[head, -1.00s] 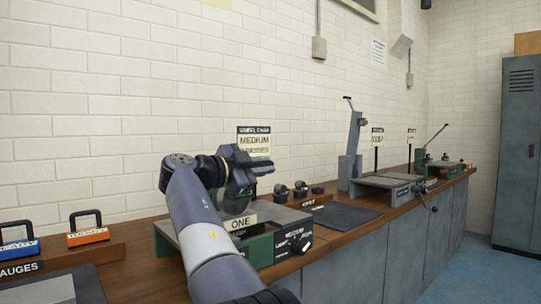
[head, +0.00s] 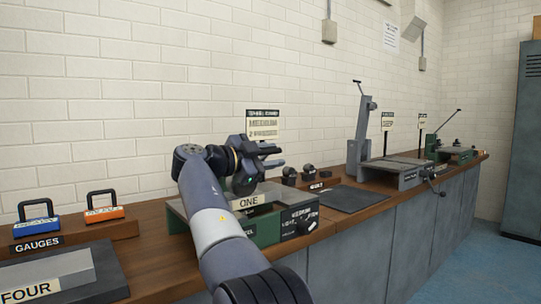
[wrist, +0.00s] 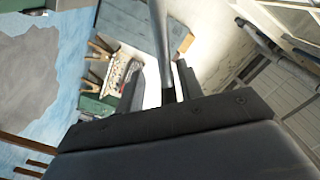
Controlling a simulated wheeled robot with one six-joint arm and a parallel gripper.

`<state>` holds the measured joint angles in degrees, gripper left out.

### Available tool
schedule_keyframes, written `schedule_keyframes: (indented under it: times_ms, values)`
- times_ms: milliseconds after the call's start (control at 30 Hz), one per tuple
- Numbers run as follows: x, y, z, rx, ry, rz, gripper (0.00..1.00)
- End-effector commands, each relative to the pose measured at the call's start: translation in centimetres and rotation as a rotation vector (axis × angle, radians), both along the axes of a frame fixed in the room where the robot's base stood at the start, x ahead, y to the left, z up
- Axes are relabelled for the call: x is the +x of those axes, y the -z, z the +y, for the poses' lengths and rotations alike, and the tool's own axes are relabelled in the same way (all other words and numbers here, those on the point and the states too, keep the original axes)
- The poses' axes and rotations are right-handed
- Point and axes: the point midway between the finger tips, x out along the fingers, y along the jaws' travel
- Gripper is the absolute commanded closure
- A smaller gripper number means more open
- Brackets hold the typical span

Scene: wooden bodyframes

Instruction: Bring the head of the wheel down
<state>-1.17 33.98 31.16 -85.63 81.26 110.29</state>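A green machine base (head: 264,229) with a sign reading ONE (head: 248,201) stands on the bench, partly behind my arm. Its front has a dark panel with a knob (head: 311,226). The wheel's head is not clearly visible; my wrist covers the space above this base. My gripper (head: 277,156) is above the base, its fingers apart and pointing right. In the wrist view the gripper (wrist: 158,90) has its two dark fingers spread. A grey bar (wrist: 162,45) runs between them, with a gap on the left; whether it touches the right finger I cannot tell.
A sign (head: 263,124) stands behind the machine. Orange (head: 104,213) and blue (head: 36,229) gauge blocks sit at left. A dark mat (head: 347,197) and a machine with a tall grey column (head: 362,135) are to the right. The wall is close behind.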

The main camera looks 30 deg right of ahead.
Motion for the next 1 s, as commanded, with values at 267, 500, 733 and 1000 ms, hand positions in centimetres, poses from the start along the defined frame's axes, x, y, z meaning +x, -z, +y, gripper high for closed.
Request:
schedule_keyframes:
  times_ms: [267, 500, 733, 1000]
  values:
    - [-0.2, -0.3, 0.6, -0.002, -0.003, -0.003, 0.65]
    - [-0.9, -0.4, 4.7, -0.002, -0.006, -0.002, 0.65]
    - [-1.8, -0.4, 8.9, -0.003, -0.004, -0.002, 0.65]
    - [-2.2, -0.2, 10.6, 0.0, -0.001, -0.002, 0.65]
